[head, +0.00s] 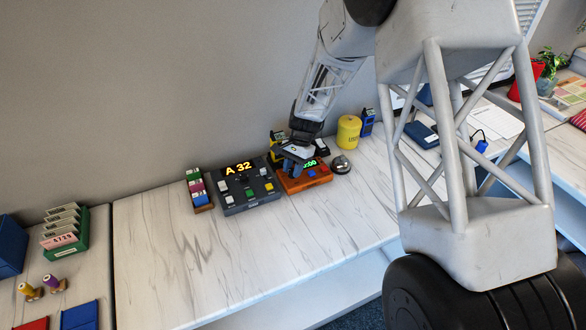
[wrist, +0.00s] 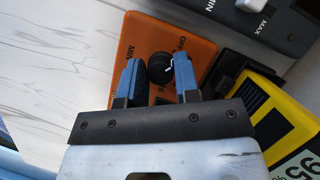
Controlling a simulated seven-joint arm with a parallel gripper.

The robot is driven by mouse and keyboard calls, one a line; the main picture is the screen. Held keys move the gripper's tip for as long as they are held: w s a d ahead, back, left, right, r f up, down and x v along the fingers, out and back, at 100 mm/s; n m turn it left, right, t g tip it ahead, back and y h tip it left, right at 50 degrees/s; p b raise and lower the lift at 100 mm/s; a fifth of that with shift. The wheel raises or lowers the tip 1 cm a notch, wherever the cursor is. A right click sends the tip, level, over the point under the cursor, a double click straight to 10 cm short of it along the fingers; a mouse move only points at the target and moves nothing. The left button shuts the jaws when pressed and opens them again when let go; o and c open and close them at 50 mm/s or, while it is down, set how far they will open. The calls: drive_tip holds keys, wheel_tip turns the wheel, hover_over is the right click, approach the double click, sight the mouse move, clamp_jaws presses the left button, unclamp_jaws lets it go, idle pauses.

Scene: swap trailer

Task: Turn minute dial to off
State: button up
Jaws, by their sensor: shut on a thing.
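The orange timer box (head: 322,180) sits on the white counter, with a green lit display (head: 311,163) ending in "00" and a blue button. In the wrist view its orange face (wrist: 138,38) carries partly hidden lettering that seems to read "OFF" and "MIN". The black minute dial (wrist: 160,66) has a white pointer mark slanting to the upper right. My gripper (wrist: 157,74) has its blue fingers on either side of the dial, shut on it. In the head view my gripper (head: 296,160) covers the back left of the box, and the dial is hidden.
A dark grey panel (head: 232,207) showing "A 32" stands close on the left, with a block rack (head: 200,190) beyond. A silver bell (head: 341,164) is close on the right. A yellow canister (head: 348,133) and a yellow device (wrist: 290,118) are near. The front counter is clear.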

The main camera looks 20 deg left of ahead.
drive_tip(key=shift+n+h, duration=0.6)
drive_tip(key=shift+n, duration=0.9)
drive_tip(key=o, duration=0.9)
drive_tip(key=shift+c, duration=0.2)
drive_tip(key=v, duration=0.8)
